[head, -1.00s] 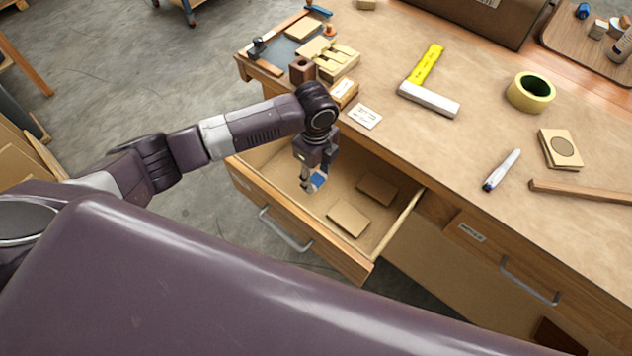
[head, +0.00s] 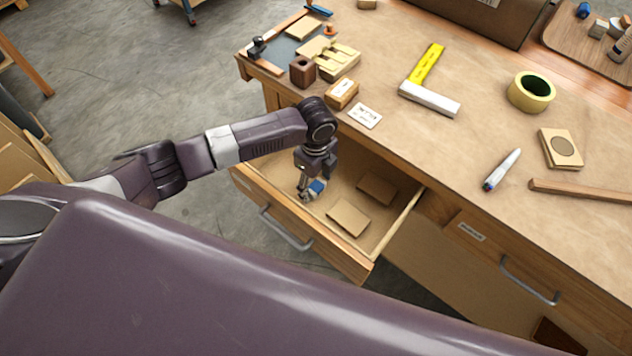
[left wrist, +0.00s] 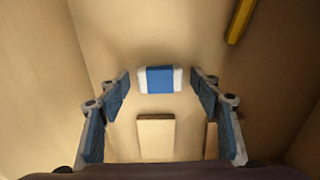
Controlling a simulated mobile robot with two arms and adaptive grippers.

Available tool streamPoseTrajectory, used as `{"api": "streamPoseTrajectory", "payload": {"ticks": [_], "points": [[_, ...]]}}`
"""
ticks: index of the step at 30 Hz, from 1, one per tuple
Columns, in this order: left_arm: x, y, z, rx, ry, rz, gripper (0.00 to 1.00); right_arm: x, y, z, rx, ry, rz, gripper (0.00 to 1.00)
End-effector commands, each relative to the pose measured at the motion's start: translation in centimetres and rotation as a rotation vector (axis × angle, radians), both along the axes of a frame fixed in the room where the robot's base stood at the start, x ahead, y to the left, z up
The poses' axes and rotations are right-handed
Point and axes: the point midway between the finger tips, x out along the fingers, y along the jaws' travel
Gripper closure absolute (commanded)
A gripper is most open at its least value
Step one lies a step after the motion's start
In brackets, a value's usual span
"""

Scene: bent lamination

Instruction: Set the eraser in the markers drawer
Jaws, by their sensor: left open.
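The eraser (left wrist: 159,80), white with a blue band, shows in the left wrist view between and a little beyond the spread fingers of my left gripper (left wrist: 160,92). It appears to lie on the floor of the pulled-out drawer, apart from both fingers; its exact height is hard to tell. In the head view my left gripper (head: 309,190) is open and points down into the open drawer (head: 285,203). There the blue at the fingertips cannot be clearly told apart as eraser or finger pad. The drawer's label is not readable. My right gripper is not in view.
Two flat tan blocks (head: 348,218) (head: 377,188) lie in the drawer. A closed drawer with a handle (head: 529,281) is to the right. On the benchtop are a marker (head: 502,169), a tape roll (head: 531,92), a square (head: 428,98) and a small card (head: 365,116).

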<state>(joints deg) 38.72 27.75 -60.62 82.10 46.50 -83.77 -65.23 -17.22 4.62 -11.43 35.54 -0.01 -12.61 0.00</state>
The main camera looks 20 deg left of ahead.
Motion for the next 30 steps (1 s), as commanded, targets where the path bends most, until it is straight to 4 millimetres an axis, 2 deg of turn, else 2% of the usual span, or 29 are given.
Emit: {"api": "streamPoseTrajectory", "payload": {"ticks": [5, 8, 15, 21, 25, 30], "points": [[0.1, 0.0, 0.9, 0.000, -0.001, 0.000, 0.41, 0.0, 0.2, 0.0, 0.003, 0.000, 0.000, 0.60], [0.2, 0.0, 2.6, -0.001, -0.003, 0.001, 0.41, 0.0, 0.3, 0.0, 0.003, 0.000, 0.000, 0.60], [0.2, 0.0, 7.8, 0.000, -0.004, 0.000, 0.41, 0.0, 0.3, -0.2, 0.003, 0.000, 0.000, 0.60], [0.1, 0.0, 10.9, -0.002, -0.002, 0.000, 0.41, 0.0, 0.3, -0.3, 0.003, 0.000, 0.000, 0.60], [0.0, 0.0, 11.9, 0.000, -0.001, 0.000, 0.41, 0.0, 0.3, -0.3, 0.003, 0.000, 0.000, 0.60], [0.0, 0.0, 12.2, 0.000, 0.000, 0.001, 0.41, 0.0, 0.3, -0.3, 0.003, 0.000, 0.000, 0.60]]}}
